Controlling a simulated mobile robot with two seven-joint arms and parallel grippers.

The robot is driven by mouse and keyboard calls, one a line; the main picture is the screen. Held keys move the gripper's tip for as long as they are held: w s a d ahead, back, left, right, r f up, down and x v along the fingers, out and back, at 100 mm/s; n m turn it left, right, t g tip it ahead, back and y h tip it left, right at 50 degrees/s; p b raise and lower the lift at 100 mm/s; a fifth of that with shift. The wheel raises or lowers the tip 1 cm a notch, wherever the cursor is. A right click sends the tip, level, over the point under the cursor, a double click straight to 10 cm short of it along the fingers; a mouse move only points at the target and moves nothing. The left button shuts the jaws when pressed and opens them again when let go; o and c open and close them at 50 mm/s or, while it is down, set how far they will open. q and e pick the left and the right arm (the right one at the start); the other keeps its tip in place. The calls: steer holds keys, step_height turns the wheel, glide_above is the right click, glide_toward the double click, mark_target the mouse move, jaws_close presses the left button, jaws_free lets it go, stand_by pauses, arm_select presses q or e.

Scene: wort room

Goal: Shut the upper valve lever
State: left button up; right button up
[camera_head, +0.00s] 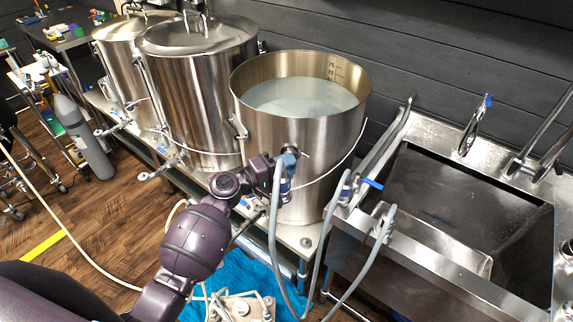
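The open steel pot (325,185), holding pale liquid, stands on the bench at the centre. On its front is a valve with a small blue lever (289,153), partly hidden by my gripper. More blue fittings show just below it, around the grey hose end (284,187). My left gripper (277,168) reaches in from the lower left and is right at the valve, in front of the pot wall. Its fingers are small and overlap the valve, so I cannot tell whether they touch the lever or how far they are open. My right gripper is out of view.
Two lidded steel pots (203,85) stand to the left. Grey hoses (325,245) hang in front of the bench beside my gripper. A steel sink (455,205) is on the right, with another blue lever (372,183) near its left edge. A blue cloth (235,280) lies below.

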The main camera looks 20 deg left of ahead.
arm_select(q)
jaws_close()
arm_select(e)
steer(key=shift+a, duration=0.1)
arm_select(q)
steer(key=shift+f, duration=0.1)
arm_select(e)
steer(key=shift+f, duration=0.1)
